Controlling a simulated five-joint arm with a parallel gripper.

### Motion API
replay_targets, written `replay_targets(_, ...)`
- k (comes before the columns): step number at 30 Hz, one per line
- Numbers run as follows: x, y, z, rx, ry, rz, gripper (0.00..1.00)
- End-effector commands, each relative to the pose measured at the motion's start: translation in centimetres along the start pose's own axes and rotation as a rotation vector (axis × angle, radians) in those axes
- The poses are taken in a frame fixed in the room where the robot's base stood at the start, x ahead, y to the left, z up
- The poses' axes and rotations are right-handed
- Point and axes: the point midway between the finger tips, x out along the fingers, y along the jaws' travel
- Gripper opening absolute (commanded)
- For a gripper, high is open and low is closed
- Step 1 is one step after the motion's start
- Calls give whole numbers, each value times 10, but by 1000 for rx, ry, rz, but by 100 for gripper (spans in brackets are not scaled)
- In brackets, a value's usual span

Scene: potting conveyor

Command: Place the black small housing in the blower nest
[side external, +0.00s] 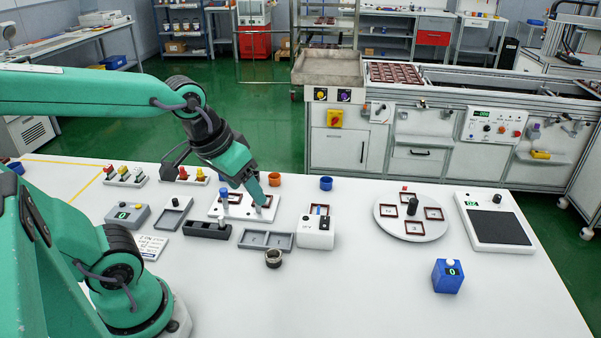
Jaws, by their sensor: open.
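I cannot make out for sure which small dark piece is the black small housing. A white box with a black switch (317,235) and a dark-framed recess on top stands right of my gripper; it may be the blower nest, but I cannot tell.
A round turntable (412,232), a scale (497,240) and a blue box (447,277) are to the right. The front middle of the table is clear.

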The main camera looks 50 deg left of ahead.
Motion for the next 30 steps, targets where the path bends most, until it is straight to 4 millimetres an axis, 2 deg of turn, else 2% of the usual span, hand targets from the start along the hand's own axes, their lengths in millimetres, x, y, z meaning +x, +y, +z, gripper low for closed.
replay_targets(9, 50, 0, -10, -221, -139, -39, 60)
replay_targets(21, 118, -2, -8, -492, -294, -125, 60)
replay_targets(27, 142, -3, -2, -588, -342, -166, 60)
replay_targets(30, 148, -4, -1, -612, -353, -176, 60)
